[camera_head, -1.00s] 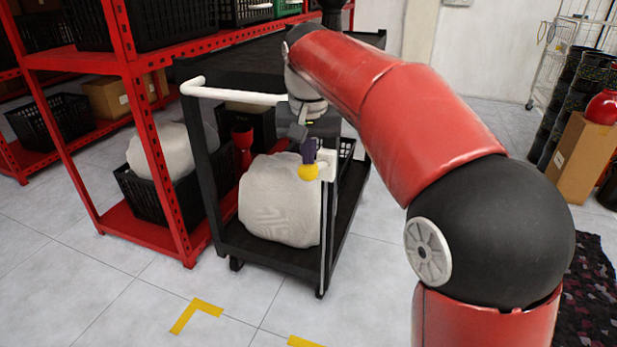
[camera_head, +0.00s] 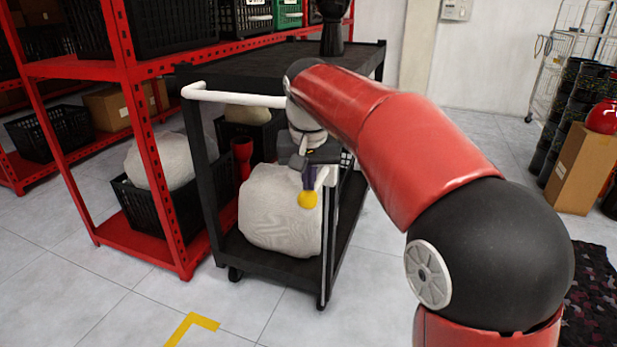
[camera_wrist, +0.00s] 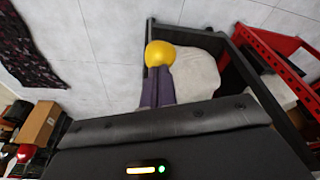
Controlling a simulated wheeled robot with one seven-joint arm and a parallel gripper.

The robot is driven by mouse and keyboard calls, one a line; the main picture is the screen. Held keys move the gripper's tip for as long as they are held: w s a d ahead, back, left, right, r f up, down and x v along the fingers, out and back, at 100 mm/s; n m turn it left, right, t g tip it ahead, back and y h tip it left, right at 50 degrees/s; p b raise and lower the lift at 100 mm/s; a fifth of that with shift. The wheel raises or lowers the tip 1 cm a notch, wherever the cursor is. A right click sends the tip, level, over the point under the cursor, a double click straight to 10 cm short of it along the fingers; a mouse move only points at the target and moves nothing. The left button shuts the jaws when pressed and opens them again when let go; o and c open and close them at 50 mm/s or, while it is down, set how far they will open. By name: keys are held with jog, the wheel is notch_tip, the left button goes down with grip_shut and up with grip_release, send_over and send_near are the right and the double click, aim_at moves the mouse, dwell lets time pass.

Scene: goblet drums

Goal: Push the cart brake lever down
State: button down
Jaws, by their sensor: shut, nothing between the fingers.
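The black cart (camera_head: 213,170) stands left of centre in the head view, with a white push handle (camera_head: 235,97) across its near end. The brake lever's yellow ball knob (camera_head: 308,200) is at the cart's right post, below and beside a white bracket (camera_head: 327,176). My gripper (camera_head: 308,180) points down with its purple fingers shut, directly above the knob and apparently touching it. In the wrist view the knob (camera_wrist: 160,53) sits at the tips of my closed fingers (camera_wrist: 158,80), with nothing between them. Most of the lever's arm is hidden.
A pale sack (camera_head: 280,215) lies on the cart's lower shelf. A red rack (camera_head: 150,160) with black crates stands close on the left. A cardboard box (camera_head: 580,165) and a patterned rug (camera_head: 597,300) are at the right. The floor in front is clear.

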jog(key=shift+r, duration=0.1)
jog(key=s, duration=0.1)
jog(key=s+r, duration=0.1)
jog(key=s, duration=0.1)
dwell(0.4)
jog(key=p+v, duration=0.2)
jog(key=v, duration=0.5)
jog(key=shift+s+r, duration=0.15)
jog(key=shift+r, duration=0.2)
jog(key=shift+d, duration=0.1)
